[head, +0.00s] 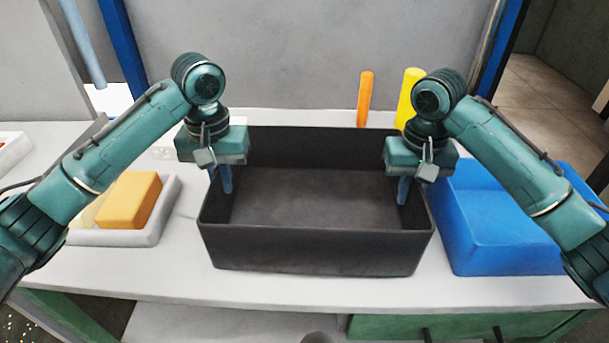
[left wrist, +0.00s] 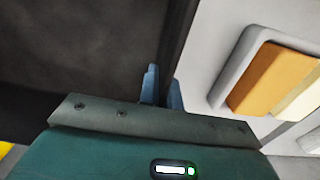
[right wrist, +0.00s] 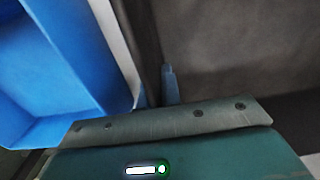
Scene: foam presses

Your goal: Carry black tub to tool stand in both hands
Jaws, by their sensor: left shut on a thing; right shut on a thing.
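The black tub (head: 316,250) is at the middle of the head view, upright and empty, on or just above the white worktop; I cannot tell which. My left gripper (head: 226,180) is shut on the tub's left wall, with one blue finger inside. In the left wrist view the left gripper's fingers (left wrist: 162,90) straddle that wall. My right gripper (head: 403,190) is shut on the tub's right wall. In the right wrist view the right gripper's fingers (right wrist: 156,88) straddle it too. I cannot make out the tool stand for certain.
A white tray (head: 150,238) with an orange block (head: 130,200) and a paler block stands left of the tub. A blue bin (head: 505,245) stands close on the right. An orange cylinder (head: 365,98) and a yellow cylinder (head: 409,98) stand behind. The worktop's front strip (head: 300,288) is bare.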

